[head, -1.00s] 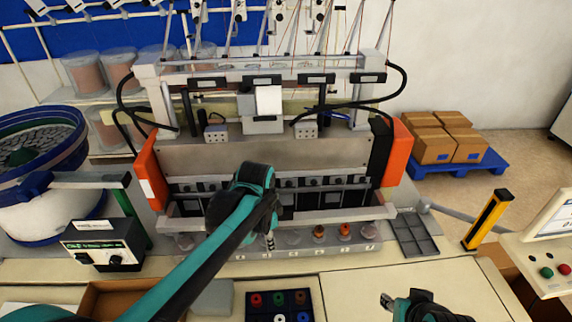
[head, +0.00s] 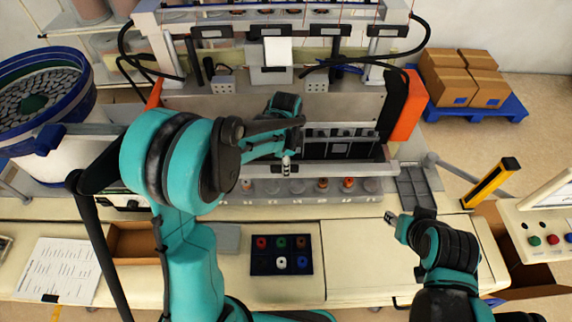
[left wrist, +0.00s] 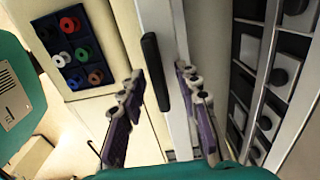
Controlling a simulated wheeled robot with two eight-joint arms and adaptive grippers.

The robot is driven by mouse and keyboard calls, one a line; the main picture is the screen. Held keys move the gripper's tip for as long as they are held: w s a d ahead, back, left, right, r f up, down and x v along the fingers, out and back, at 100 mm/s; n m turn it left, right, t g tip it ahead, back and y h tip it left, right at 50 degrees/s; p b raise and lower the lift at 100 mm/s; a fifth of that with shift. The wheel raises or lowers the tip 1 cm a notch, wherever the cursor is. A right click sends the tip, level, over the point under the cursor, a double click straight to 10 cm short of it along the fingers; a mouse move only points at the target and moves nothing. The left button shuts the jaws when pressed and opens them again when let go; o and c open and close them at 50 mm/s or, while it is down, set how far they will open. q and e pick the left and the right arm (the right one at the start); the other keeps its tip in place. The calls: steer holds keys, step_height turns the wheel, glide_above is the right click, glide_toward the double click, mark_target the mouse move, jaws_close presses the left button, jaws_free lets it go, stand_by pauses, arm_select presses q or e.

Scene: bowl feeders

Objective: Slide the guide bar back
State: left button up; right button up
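The pale guide bar (head: 378,168) runs across the front of the machine in the head view, partly hidden behind my left arm. In the left wrist view the bar (left wrist: 165,18) passes between the fingers, with a black handle-like strip (left wrist: 154,72) on it. My left gripper (head: 286,167) is at the bar's front, pointing down. In the left wrist view its purple fingers (left wrist: 162,85) are apart, one on each side of the black strip, with no clear contact. My right gripper (head: 390,217) is over the right part of the table, away from the bar; its finger opening is too small to judge.
A dark tray of coloured spools (head: 281,271) lies in front of the machine. A row of round cups (head: 298,188) stands along the machine's front edge. A grey slotted tray (head: 414,188) and a yellow post (head: 490,183) are at the right. Bare table (head: 350,255) lies right of the spools.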

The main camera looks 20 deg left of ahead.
arm_select(q)
steer(key=shift+s, duration=0.15)
jaws_close()
steer(key=w+a+b, duration=0.1)
steer(key=w+a, duration=0.1)
steer(key=w, duration=0.7)
steer(key=shift+a+b, duration=0.3)
steer(key=shift+b, duration=0.05)
jaws_free()
steer(key=shift+w, duration=0.2)
step_height(320, 180, up, 12)
